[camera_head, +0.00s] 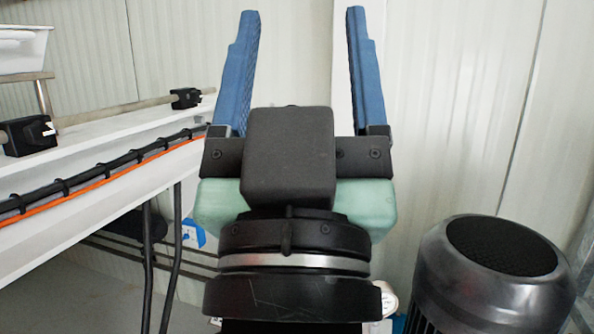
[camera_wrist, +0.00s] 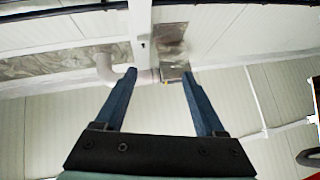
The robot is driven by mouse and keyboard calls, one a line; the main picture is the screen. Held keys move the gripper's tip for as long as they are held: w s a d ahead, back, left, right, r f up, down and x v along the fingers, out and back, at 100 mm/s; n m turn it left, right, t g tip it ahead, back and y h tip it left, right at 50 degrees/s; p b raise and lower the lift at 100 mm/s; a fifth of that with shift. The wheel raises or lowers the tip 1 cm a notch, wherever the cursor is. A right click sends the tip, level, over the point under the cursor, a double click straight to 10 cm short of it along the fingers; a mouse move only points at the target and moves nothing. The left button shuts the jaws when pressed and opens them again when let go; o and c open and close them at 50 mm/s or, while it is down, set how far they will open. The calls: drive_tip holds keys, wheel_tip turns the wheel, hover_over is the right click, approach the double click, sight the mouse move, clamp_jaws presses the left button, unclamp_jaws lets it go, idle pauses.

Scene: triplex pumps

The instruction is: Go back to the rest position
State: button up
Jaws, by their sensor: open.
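My gripper (camera_head: 302,70) points upward in the middle of the head view, with its two blue fingers wide apart. It is open and nothing is between the fingers. In the wrist view my gripper (camera_wrist: 155,92) also shows open and empty, with the ceiling and upper wall beyond it. The black wrist and pale green gripper body stand upright below the fingers in the head view. The fingers touch nothing that I can see.
A dark ribbed motor (camera_head: 490,285) stands at the lower right. A white beam (camera_head: 100,205) with black and orange cables runs along the left. A white tray (camera_head: 22,50) sits at the upper left. A pale panelled wall (camera_head: 450,120) is behind. A pipe (camera_wrist: 125,75) shows overhead.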

wheel_tip(320, 180, up, 40)
drive_tip(key=s+y+p, duration=0.1)
drive_tip(key=p, duration=3.7)
drive_tip(key=shift+s+a+t, duration=0.2)
drive_tip(key=shift+s+t, duration=0.2)
